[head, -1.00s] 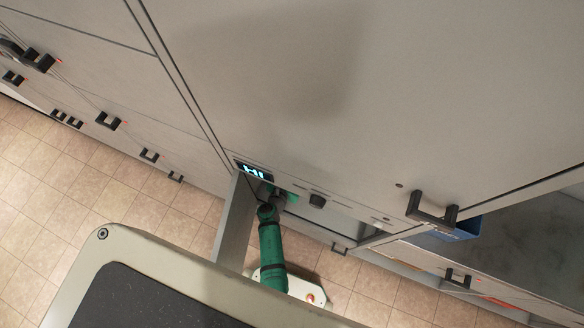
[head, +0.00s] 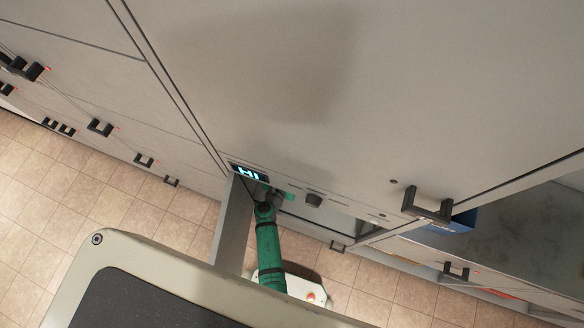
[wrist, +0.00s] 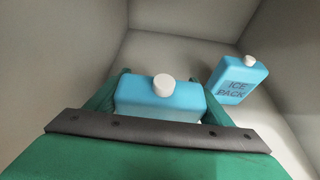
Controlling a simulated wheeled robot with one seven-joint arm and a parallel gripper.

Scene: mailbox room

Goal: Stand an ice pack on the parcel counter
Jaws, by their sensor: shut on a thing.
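In the wrist view, my gripper (wrist: 164,88) is shut on a light-blue ice pack (wrist: 160,102) with a white cap. The ice pack sits between the two green fingers, cap towards the camera. A second ice pack (wrist: 238,82), with dark lettering, stands to the right in the same pale compartment, apart from my gripper. In the head view, my green arm reaches into an opening in the grey cabinet, so the held pack is hidden there. A grey speckled surface at the right (head: 535,225) may be the parcel counter; I cannot tell for sure.
Compartment walls (wrist: 185,28) stand close around my gripper. An open grey door (head: 233,225) stands left of my arm. A lit display (head: 249,173) is just above the opening. A blue object (head: 455,221) lies at the right behind a black handle (head: 428,205). Tiled floor shows below.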

